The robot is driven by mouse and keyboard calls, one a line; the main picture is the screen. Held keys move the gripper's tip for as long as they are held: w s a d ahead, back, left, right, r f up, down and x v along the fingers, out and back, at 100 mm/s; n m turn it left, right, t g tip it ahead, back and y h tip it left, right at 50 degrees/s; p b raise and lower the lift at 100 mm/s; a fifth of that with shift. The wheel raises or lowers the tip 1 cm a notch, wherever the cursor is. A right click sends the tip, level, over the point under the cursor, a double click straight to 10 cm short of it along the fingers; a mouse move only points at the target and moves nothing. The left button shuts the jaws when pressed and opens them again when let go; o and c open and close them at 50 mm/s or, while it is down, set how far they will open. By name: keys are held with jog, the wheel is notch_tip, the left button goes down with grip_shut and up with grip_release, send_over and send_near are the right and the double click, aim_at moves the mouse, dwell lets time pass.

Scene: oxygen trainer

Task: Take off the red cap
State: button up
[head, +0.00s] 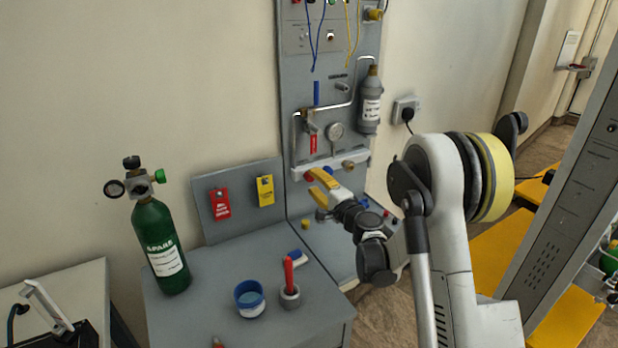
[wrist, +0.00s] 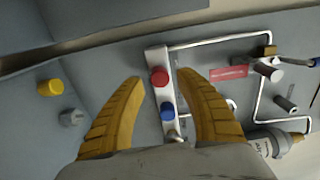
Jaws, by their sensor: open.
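The red cap (wrist: 159,77) is a round knob on the white manifold bar (wrist: 154,55) in the wrist view. A blue cap (wrist: 167,111) sits on the same bar, closer to my gripper's base. My gripper (wrist: 160,80) is open, with one yellow finger on each side of the red cap. Gaps show between the cap and both fingers, and I cannot tell the depth left to it. In the head view my gripper (head: 318,179) is in front of the bar (head: 335,163) and hides part of it.
A yellow cap (wrist: 50,88) and a grey fitting (wrist: 71,117) are left of the fingers. A green SPARE cylinder (head: 155,235), blue tub (head: 249,297) and red-handled tool (head: 288,272) stand on the bench.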

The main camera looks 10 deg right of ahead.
jog(key=m, duration=0.3)
dwell(0.4)
jog(key=shift+m, duration=0.4)
jog(key=shift+m, duration=1.6)
jog(key=m, duration=0.3)
